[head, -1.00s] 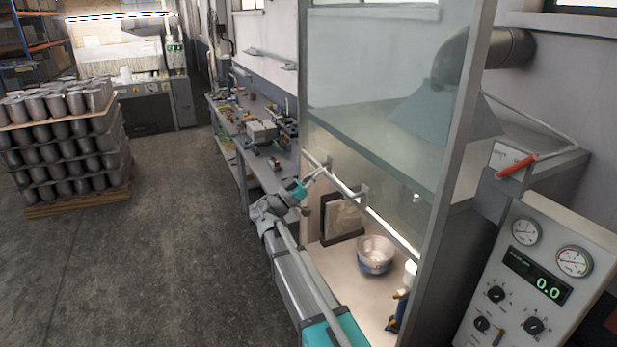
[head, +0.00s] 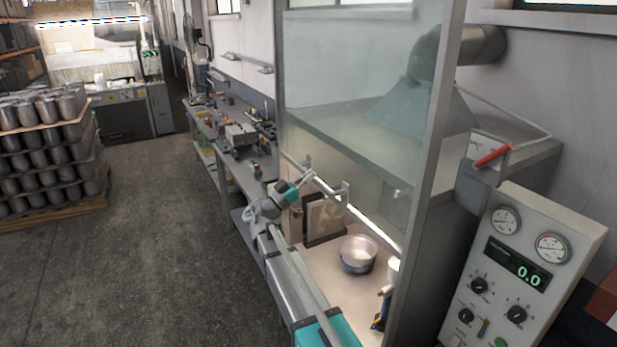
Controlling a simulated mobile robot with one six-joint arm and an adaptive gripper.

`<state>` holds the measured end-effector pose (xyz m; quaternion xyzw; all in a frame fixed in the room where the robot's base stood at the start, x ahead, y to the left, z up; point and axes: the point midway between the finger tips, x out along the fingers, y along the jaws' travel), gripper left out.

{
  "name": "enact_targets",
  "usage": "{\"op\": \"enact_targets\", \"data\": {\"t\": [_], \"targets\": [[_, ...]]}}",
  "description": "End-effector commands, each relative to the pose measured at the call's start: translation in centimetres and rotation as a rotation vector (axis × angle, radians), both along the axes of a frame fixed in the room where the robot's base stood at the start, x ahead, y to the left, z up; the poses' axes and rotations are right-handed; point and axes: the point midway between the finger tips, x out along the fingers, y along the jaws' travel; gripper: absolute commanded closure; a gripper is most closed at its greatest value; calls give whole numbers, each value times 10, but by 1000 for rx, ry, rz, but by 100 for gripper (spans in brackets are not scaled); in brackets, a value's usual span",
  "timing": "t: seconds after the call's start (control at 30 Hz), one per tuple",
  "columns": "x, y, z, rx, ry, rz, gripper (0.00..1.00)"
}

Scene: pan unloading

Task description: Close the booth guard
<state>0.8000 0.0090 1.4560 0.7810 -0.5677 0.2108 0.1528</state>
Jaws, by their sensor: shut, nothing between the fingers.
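The booth guard (head: 345,85) is a large clear glass panel in a grey frame at the right of the head view. Its lower edge sits above the booth floor (head: 335,265), leaving an opening below. A bar handle (head: 328,190) on two brackets runs along that lower edge. My gripper (head: 309,177) is shut and empty, with its tips at the handle near the left bracket. I cannot tell whether they touch the bar. My arm reaches up from the bottom of the view, in front of the opening.
Inside the booth are a metal bowl (head: 358,252), a framed panel (head: 324,220) and a bottle (head: 384,303). A control panel (head: 522,265) and red-handled lever (head: 493,155) stand right. A cluttered workbench (head: 240,155) is behind; floor at left is open up to stacked pots (head: 50,150).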

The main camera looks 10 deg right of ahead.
Motion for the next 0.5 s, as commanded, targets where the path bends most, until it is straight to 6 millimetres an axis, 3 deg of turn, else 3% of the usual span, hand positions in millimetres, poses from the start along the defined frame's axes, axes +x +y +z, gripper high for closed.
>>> {"op": "enact_targets", "data": {"t": [0.5], "targets": [[0,-4,-3,0,0,-1,100]]}}
